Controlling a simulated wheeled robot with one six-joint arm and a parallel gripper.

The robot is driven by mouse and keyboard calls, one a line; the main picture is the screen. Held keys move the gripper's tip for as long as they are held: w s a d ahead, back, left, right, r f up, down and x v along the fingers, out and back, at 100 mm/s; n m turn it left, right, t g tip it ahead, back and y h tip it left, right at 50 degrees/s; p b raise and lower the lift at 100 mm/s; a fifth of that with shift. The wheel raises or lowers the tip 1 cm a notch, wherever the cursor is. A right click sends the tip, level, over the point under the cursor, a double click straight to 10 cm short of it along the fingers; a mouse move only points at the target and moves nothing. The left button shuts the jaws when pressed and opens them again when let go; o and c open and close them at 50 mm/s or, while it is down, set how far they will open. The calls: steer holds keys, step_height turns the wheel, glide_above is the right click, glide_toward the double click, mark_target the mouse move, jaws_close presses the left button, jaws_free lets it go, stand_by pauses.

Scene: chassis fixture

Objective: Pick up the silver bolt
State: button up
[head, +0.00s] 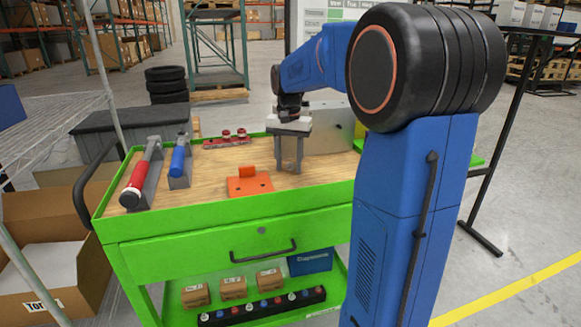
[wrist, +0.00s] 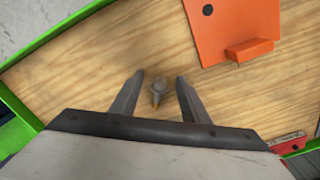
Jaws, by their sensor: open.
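The silver bolt (wrist: 158,88) shows in the wrist view on the wooden top of the green cart, a small grey piece with a round head. My gripper (wrist: 160,76) is open, with one finger on each side of the bolt and a gap to each. The bolt is hard to make out there between the fingers. In the wrist view the orange bracket (wrist: 229,30) lies at the upper right, apart from the fingers.
A red-handled tool (head: 138,182) and a blue-handled tool (head: 178,160) lie in grey holders at the left. A red rack (head: 226,141) stands at the back. A grey panel (head: 328,128) is behind my gripper. The cart has a raised green rim (head: 215,204).

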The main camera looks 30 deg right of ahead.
mark_target(289, 165)
jaws_close()
steer(key=shift+r, duration=0.1)
step_height(289, 165, up, 10)
stand_by(0.5)
